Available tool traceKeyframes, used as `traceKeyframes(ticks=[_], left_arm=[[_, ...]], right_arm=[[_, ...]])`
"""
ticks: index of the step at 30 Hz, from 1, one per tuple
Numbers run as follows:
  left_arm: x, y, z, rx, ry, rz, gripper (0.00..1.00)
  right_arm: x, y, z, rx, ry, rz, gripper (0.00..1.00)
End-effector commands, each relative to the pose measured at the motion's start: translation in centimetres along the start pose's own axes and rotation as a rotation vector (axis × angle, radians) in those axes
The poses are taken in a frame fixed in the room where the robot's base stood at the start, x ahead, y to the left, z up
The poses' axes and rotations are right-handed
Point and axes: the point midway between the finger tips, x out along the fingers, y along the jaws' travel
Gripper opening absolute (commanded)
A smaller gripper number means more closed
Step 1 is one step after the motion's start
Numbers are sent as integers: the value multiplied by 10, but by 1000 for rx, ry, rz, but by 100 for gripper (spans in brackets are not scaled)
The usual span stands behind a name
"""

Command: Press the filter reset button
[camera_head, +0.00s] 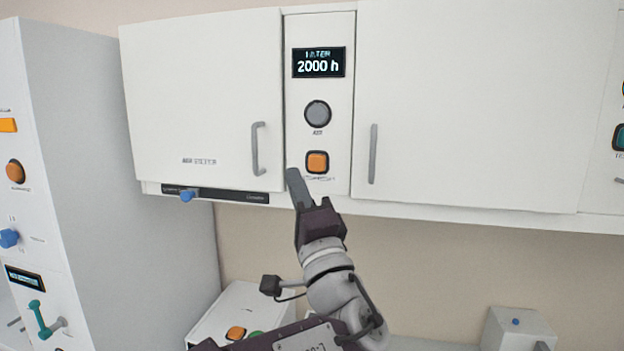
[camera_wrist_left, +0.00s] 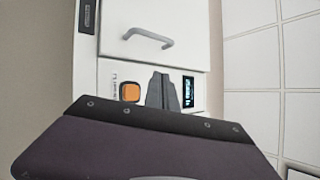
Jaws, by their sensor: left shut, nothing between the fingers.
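A narrow control panel (camera_head: 335,178) sits between two white cabinet doors. It has a black display (camera_head: 319,62) reading 2000 h, a grey round button (camera_head: 318,114) and an orange square button (camera_head: 317,162). The small labels under both buttons are too blurred to read surely. My left gripper (camera_head: 293,176) is shut and empty, its tips just left of and below the orange button in the head view. In the left wrist view the fingers (camera_wrist_left: 162,90) point at the panel between the orange button (camera_wrist_left: 130,92) and the display (camera_wrist_left: 188,91). The grey button is hidden there. My right gripper is not in view.
Door handles (camera_head: 258,149) (camera_head: 373,154) stick out on both sides of the panel. A dark strip with a blue knob (camera_head: 188,195) runs under the left cabinet. A tall white unit with controls (camera_head: 170,235) stands at left.

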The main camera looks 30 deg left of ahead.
Motion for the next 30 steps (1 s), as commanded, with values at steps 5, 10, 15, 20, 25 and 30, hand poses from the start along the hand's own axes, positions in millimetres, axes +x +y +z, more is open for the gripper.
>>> traceKeyframes(ticks=[5,10,15,20,25,30], left_arm=[[-2,1,-2,-3,5,1,0],[-2,1,-2,-2,4,2,0],[8,4,-8,2,4,2,0],[25,15,-20,3,4,4,0],[42,28,-32,3,3,4,0],[52,42,-41,-1,3,2,0]], right_arm=[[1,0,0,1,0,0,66],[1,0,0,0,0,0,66],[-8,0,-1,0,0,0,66],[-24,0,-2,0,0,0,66],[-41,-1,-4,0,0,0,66],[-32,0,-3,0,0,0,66]])
